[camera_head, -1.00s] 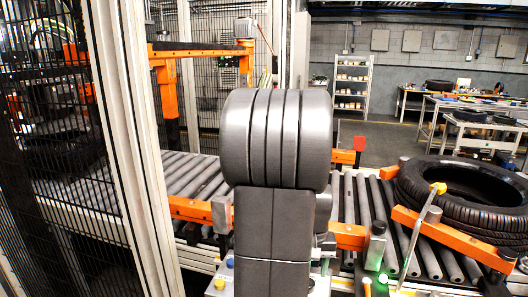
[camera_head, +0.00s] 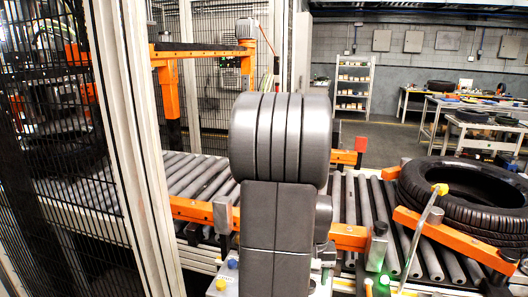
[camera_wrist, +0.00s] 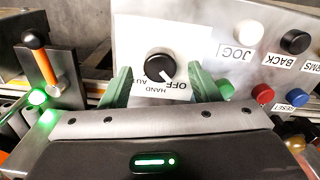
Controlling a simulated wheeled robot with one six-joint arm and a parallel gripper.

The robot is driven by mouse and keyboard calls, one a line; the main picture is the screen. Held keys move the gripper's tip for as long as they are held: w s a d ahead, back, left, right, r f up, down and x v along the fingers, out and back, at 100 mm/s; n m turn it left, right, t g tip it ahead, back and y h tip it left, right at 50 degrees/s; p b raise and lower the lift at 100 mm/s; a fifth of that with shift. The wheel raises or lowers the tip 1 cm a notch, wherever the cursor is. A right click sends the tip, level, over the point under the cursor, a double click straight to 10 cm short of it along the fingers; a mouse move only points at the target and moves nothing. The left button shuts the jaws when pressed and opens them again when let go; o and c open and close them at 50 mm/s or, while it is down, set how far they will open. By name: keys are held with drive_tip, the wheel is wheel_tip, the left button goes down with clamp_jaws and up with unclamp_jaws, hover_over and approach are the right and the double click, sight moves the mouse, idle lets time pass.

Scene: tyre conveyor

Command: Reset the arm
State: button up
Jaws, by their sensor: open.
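My gripper (camera_wrist: 162,88) shows in the wrist view with its two green fingers apart. Between and beyond the fingertips is a black rotary knob (camera_wrist: 158,67) on a white label reading HAND, OFF and AUT. The knob's white mark points toward OFF. I cannot tell whether the fingers touch the panel, but no finger is closed on the knob. In the head view my grey arm (camera_head: 280,140) stands upright in the middle and hides the gripper and the panel.
The panel (camera_wrist: 202,25) carries several buttons, with white, black, red and blue ones at the right. A lever with a black knob (camera_wrist: 33,40) stands at the left. A tyre (camera_head: 470,190) lies on the roller conveyor (camera_head: 345,200). A mesh fence (camera_head: 60,130) is at the left.

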wheel_tip(320, 180, up, 12)
wheel_tip(320, 180, down, 13)
drive_tip(key=shift+s+f, duration=0.1)
drive_tip(key=shift+f, duration=0.25)
drive_tip(key=m, duration=0.5)
drive_tip(key=shift+p, duration=0.35)
drive_tip(key=m, duration=0.4)
drive_tip(key=shift+p, duration=0.35)
wheel_tip(320, 180, up, 13)
drive_tip(key=shift+f, duration=0.15)
